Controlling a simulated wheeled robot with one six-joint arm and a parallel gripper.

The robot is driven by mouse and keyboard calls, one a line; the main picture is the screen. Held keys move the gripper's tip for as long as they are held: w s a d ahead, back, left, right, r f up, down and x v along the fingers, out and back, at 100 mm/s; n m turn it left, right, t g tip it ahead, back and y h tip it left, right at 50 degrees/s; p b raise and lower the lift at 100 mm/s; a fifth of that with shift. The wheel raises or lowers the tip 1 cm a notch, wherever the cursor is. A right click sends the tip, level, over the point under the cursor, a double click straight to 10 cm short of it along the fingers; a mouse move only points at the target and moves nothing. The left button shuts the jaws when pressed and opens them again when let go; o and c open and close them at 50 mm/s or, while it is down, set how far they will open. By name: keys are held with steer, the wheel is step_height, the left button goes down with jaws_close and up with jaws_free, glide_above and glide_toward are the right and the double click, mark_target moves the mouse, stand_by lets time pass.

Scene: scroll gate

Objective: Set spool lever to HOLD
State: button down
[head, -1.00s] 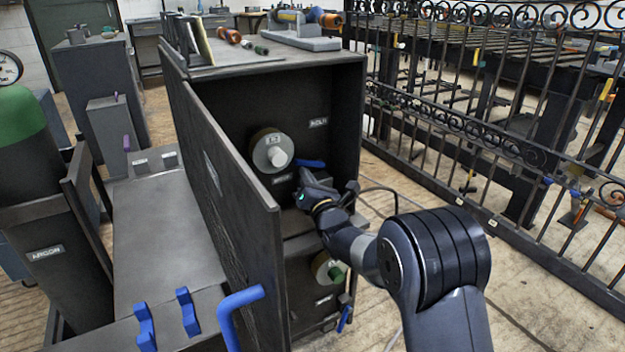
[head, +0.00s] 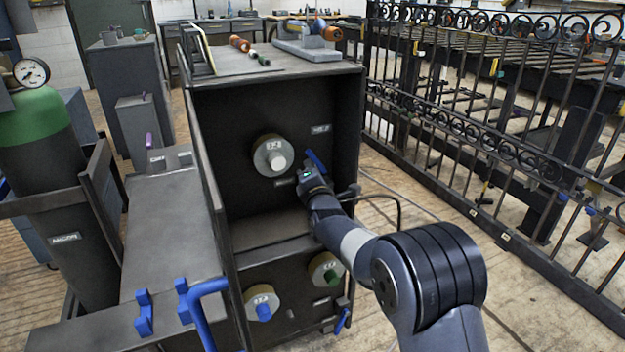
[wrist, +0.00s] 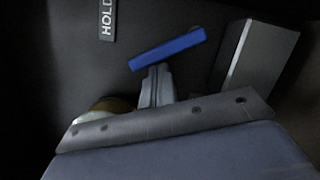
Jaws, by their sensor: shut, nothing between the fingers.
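The spool lever is a blue bar (head: 316,161) inside the upper bay of the dark cabinet, right of the upper spool (head: 273,156). It slants down to the right in the head view. A HOLD label (wrist: 107,20) shows in the wrist view; the pale label (head: 321,129) above the lever in the head view is hard to read. My gripper (head: 311,172) is shut and empty, just below the lever. In the wrist view its fingertips (wrist: 157,72) meet the lower edge of the lever (wrist: 167,49); I cannot tell whether they press on it.
A gas cylinder (head: 42,130) stands at far left. An iron gate (head: 480,125) runs along the right, with open floor before it.

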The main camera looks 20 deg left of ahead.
steer(key=r+m+p, duration=0.1)
steer(key=m, duration=0.1)
steer(key=w+d+r+m+h+p, duration=0.1)
steer(key=m, duration=0.1)
steer(key=shift+w+d+g+p, duration=0.1)
steer(key=shift+w+g+p, duration=0.05)
steer(key=shift+g+p, duration=0.2)
steer(key=shift+w+d, duration=0.15)
steer(key=shift+w, duration=0.05)
steer(key=shift+w+p, duration=0.1)
steer(key=shift+p, duration=0.2)
steer(key=shift+d, duration=0.15)
